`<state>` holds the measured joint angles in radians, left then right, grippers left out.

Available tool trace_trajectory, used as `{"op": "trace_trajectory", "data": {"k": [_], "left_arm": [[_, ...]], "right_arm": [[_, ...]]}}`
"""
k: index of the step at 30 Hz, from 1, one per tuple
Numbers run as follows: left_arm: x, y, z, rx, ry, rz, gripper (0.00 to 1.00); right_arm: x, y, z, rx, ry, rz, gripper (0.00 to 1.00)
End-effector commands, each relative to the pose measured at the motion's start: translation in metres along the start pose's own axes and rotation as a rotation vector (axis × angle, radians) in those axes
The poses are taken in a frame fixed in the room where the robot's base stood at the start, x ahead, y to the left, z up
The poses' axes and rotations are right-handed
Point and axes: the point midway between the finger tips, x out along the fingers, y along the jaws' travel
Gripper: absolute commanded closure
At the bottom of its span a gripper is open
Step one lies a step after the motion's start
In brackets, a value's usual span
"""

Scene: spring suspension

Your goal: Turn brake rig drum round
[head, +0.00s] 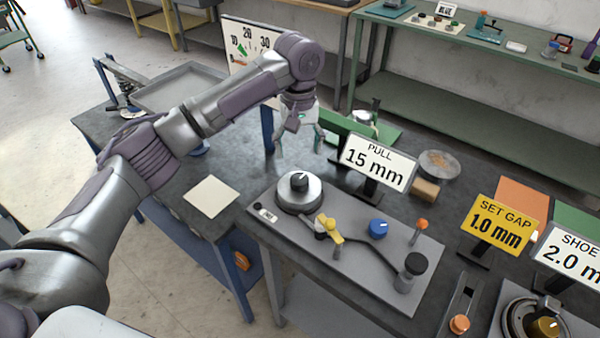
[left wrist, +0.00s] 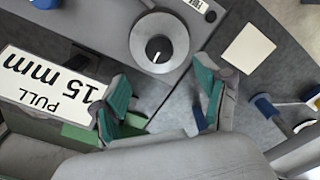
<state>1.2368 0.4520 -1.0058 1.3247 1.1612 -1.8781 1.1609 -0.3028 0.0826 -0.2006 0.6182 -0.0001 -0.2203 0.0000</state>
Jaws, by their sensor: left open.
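A round silver disc with a black knob (head: 299,184) sits at the left end of a grey base plate (head: 345,258). In the left wrist view the knob (left wrist: 158,48) shows a white line and lies beyond my fingertips. A second round part (head: 520,318), dark-rimmed with a brass-coloured centre, is cut off at the bottom right. I cannot tell which one is the brake rig drum. My left gripper (head: 299,148) is open and empty, above the table just behind the silver disc; its teal-padded fingers (left wrist: 161,85) are spread apart. My right gripper is out of view.
A "PULL 15 mm" sign (head: 376,162) stands right of my left gripper. The plate carries a yellow part (head: 329,228), a blue knob (head: 378,229) and a black-capped post (head: 411,270). A "SET GAP 1.0 mm" sign (head: 502,223) stands farther right. A pale square (head: 211,197) lies left.

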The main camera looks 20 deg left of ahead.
Motion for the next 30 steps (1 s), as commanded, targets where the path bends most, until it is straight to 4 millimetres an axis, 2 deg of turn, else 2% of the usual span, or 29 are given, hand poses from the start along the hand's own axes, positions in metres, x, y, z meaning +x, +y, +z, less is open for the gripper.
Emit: {"op": "trace_trajectory", "data": {"k": [2, 5, 9, 15, 27, 30], "left_arm": [[0.018, -0.001, 0.001, 0.0, -0.004, -0.004, 0.26], [0.039, -0.001, 0.001, 0.001, -0.003, -0.003, 0.26], [0.066, -0.001, 0.001, -0.001, -0.002, -0.002, 0.26], [0.091, 0.0, 0.0, 0.0, 0.0, 0.0, 0.26], [0.099, 0.0, 0.0, 0.002, 0.001, 0.001, 0.26], [0.099, 0.0, 0.0, 0.002, 0.001, 0.001, 0.42]], "right_arm": [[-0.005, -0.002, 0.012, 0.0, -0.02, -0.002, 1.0], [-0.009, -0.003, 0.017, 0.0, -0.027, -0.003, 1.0], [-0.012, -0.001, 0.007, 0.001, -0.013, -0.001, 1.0], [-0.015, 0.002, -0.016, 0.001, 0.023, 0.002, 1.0], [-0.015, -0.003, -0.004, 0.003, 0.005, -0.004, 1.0], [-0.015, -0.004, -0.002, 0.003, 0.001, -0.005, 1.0]]}}
